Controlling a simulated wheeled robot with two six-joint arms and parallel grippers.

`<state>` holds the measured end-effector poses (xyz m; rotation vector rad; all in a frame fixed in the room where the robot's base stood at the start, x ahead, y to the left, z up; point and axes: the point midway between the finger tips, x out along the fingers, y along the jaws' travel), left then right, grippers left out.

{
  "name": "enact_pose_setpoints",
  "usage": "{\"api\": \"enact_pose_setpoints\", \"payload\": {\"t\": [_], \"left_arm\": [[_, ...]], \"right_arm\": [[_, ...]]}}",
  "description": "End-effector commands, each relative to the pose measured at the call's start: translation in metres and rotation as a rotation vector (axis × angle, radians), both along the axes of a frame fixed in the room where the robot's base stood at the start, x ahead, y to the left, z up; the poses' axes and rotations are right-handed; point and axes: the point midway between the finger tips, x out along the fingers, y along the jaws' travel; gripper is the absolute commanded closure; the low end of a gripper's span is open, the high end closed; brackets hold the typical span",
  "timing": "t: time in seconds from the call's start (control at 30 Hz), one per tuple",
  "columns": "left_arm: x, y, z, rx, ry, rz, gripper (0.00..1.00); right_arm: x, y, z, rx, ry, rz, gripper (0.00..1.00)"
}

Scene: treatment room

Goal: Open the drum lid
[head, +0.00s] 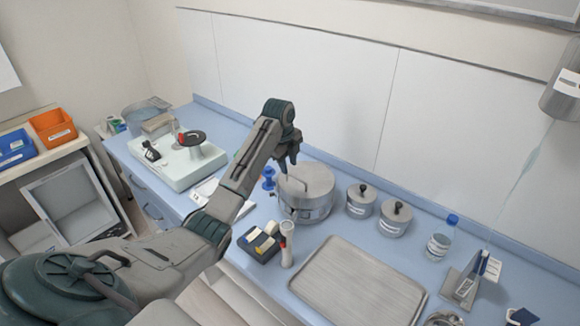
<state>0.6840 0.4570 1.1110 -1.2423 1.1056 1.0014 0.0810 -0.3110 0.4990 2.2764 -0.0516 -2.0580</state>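The drum (306,207) is a wide, round metal container standing on the blue counter against the back wall. Its flat grey lid (312,180) looks closed on top. My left gripper (287,166) hangs fingers down just above the back left part of the lid. The fingers are small and dark here, so I cannot tell how far apart they are or whether they touch the lid. My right gripper is out of view.
Two small lidded metal jars (378,208) and a bottle (440,240) stand right of the drum. A metal tray (358,283) lies in front. A dark box (258,246) and a tube (287,244) stand front left. A white device (180,160) sits further left.

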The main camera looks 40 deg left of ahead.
Motion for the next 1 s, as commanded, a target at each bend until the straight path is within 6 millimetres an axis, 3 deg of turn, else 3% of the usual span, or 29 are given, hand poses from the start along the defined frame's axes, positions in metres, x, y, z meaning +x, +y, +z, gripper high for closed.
{"api": "enact_pose_setpoints", "payload": {"t": [0.23,0.57,0.73,1.0], "left_arm": [[0.005,-0.001,-0.028,-0.001,0.001,0.000,0.70],[0.006,-0.001,-0.034,0.000,0.000,0.000,0.70],[0.006,-0.001,-0.033,0.000,0.000,-0.001,1.00],[0.007,-0.001,-0.033,0.000,-0.001,-0.001,1.00]], "right_arm": [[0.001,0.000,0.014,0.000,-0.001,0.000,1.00],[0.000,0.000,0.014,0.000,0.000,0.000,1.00],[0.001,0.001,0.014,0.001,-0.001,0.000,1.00],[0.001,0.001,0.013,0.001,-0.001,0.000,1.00]]}}
